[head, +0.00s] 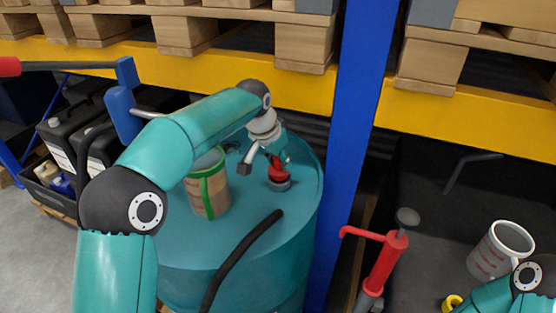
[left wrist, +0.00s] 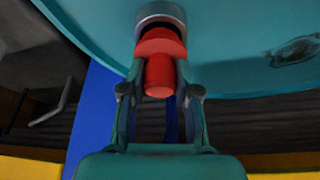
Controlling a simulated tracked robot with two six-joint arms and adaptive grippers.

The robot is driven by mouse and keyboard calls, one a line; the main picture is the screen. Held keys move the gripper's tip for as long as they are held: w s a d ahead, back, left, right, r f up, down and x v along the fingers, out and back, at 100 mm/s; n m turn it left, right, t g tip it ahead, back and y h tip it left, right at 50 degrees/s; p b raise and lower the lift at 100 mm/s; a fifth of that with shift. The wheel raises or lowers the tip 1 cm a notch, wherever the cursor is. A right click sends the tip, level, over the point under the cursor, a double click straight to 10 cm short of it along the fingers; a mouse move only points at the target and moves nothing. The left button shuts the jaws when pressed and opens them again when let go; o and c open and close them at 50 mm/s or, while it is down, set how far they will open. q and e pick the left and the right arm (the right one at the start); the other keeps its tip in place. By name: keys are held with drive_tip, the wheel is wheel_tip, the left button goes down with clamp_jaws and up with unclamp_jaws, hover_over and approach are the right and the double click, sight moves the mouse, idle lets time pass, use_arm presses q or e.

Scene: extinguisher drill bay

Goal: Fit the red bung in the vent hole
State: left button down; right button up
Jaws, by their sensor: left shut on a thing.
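The red bung (head: 279,174) is held over the grey-rimmed vent hole (head: 281,185) on top of the teal drum (head: 245,235). My left gripper (head: 275,160) is shut on the bung, reaching it from above. In the left wrist view the bung (left wrist: 158,76) sits between the two fingers (left wrist: 158,85). Its wide collar is close against the grey vent rim (left wrist: 160,10), with some dark opening showing between them. I cannot tell whether the bung's lower end is inside the hole. My right gripper is out of view; only part of that arm shows at lower right.
A green-banded measuring jug (head: 208,190) stands on the drum left of the vent. A black hose (head: 240,258) crosses the drum's front. A blue rack post (head: 350,130) rises beside the drum. A red hand pump (head: 385,262) and white jug (head: 500,250) are at right.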

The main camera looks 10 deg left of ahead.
use_arm(q)
drive_tip(key=shift+f+b, duration=0.65)
drive_tip(key=shift+f, duration=0.4)
idle(0.7)
drive_tip(key=c, duration=0.7)
unclamp_jaws()
drive_tip(key=shift+c, duration=0.2)
drive_tip(key=shift+p+v, duration=2.1)
drive_tip(key=shift+v, duration=2.3)
drive_tip(key=shift+s, duration=0.1)
drive_tip(key=shift+a, duration=0.1)
